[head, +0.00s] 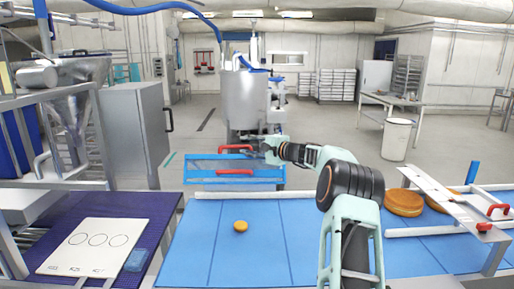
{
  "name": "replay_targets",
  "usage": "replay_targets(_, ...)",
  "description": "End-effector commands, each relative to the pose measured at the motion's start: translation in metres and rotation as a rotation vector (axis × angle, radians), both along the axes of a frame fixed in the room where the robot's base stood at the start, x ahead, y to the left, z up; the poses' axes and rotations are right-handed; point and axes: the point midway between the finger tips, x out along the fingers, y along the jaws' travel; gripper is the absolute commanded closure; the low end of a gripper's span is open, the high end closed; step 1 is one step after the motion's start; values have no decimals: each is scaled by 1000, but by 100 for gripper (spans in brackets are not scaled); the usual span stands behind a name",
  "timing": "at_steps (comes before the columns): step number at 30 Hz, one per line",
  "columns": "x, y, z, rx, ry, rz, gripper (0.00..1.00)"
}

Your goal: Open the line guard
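What looks like the line guard (206,179) is a blue-framed, see-through panel at the far end of the blue conveyor. It has one red handle (235,172) on its front and another red bar (235,148) above it at the back. My arm reaches forward from the lower right, and my gripper (266,150) is by the guard's upper right part, right of the red handles. The gripper is small and partly hidden by its own wrist, so I cannot tell whether its fingers are open or touching anything.
A small golden round (241,226) lies on the blue belt (190,250). At left, a white card (95,246) with three circles lies on a purple mat. A grey cabinet (135,130) stands behind.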

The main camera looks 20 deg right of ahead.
Motion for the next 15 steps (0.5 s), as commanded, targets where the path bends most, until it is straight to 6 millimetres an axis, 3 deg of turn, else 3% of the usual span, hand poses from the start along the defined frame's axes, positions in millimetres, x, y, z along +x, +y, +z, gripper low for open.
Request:
replay_targets(7, -35, -14, 7, -1, -1, 0, 72)
replay_targets(15, -49, -18, 9, 0, -4, 4, 72)
